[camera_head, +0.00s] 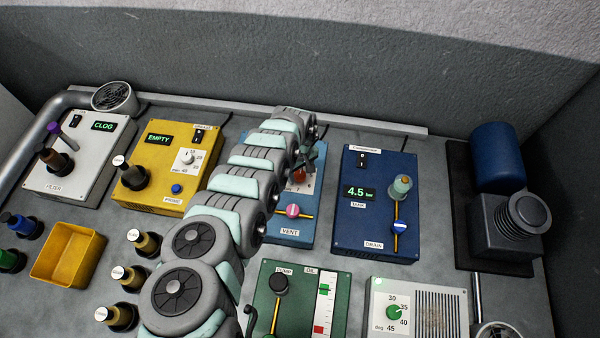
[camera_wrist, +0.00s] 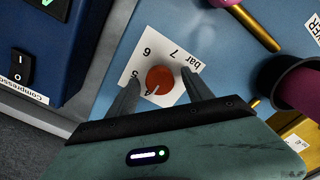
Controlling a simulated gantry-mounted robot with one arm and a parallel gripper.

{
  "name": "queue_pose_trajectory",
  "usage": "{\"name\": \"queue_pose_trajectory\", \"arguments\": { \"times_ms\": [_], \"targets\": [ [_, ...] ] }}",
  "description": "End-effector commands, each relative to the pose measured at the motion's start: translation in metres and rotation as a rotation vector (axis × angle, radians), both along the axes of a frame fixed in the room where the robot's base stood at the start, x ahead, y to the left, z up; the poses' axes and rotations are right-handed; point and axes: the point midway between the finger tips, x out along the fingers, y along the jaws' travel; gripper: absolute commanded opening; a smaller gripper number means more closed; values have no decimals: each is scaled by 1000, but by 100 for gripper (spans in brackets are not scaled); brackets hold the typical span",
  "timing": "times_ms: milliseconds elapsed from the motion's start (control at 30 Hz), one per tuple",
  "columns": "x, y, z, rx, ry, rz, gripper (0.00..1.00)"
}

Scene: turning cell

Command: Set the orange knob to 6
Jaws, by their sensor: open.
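The orange knob (camera_wrist: 160,79) sits on a white dial card with upside-down 5, 6, 7 and "bar" in the wrist view. A pale mark on the knob points toward the card's lower left, away from the 6; the number there is hard to read. My gripper (camera_wrist: 161,72) is open, with one finger on each side of the knob; contact cannot be told. In the head view, the orange knob (camera_head: 299,176) shows partly beneath my gripper on the light blue VENT panel (camera_head: 280,230). My arm hides the panel's left part.
The VENT panel has a pink-handled slider (camera_head: 293,211) below the knob. To its right stands a dark blue box (camera_head: 350,230) reading 4.5 bar, with a switch and a DRAIN slider. A yellow box (camera_head: 150,195) stands left of my arm, and a green panel (camera_head: 262,300) in front.

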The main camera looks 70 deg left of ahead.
Motion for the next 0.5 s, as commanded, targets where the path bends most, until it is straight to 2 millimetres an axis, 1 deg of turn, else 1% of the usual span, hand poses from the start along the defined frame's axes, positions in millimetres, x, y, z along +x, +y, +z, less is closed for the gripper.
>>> {"name": "queue_pose_trajectory", "arguments": {
  "times_ms": [200,500],
  "targets": [
    [0,0,0,0,0,0,59],
    [0,0,0,0,0,0,35]
  ]
}}
